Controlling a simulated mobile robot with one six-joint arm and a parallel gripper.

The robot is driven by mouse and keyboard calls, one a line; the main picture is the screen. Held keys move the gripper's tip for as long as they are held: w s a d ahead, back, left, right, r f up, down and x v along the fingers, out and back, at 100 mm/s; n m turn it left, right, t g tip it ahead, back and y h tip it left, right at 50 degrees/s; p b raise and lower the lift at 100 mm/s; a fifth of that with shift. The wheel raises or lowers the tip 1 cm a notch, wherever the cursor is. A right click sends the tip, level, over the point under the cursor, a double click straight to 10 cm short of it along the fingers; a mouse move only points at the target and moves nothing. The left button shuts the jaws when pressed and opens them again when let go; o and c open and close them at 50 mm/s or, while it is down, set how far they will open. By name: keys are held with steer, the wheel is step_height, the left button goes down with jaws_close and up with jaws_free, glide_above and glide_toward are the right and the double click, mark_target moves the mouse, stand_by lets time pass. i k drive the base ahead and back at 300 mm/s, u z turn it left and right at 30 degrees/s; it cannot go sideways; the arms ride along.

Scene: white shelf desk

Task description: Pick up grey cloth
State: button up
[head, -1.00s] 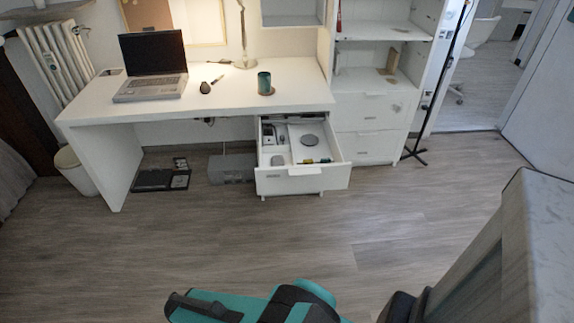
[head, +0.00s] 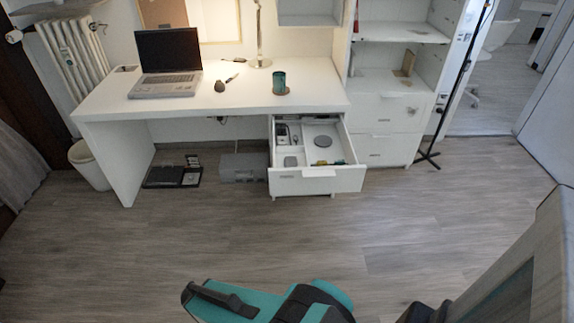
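I cannot clearly make out a grey cloth. A small dark grey lump (head: 219,86) lies on the white desk (head: 310,88), right of the laptop; it is too small to tell if it is cloth. The open drawer (head: 316,182) under the desk's right end holds a flat grey round thing (head: 323,141) and several small items, none clearly a cloth. Teal and black parts of my arm show at the bottom edge. My gripper's fingertips are not in view.
A laptop (head: 167,62), a teal cup (head: 279,83) and a lamp stand on the desk. A grey box (head: 243,168) and black trays (head: 172,176) lie under it. A bin (head: 88,163) stands left. The floor (head: 180,245) in front is clear. A grey-sided unit (head: 520,275) is at lower right.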

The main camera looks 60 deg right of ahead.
mark_target(289, 160)
steer(key=u, duration=0.05)
steer(key=i, duration=0.95)
steer(key=z, duration=0.1)
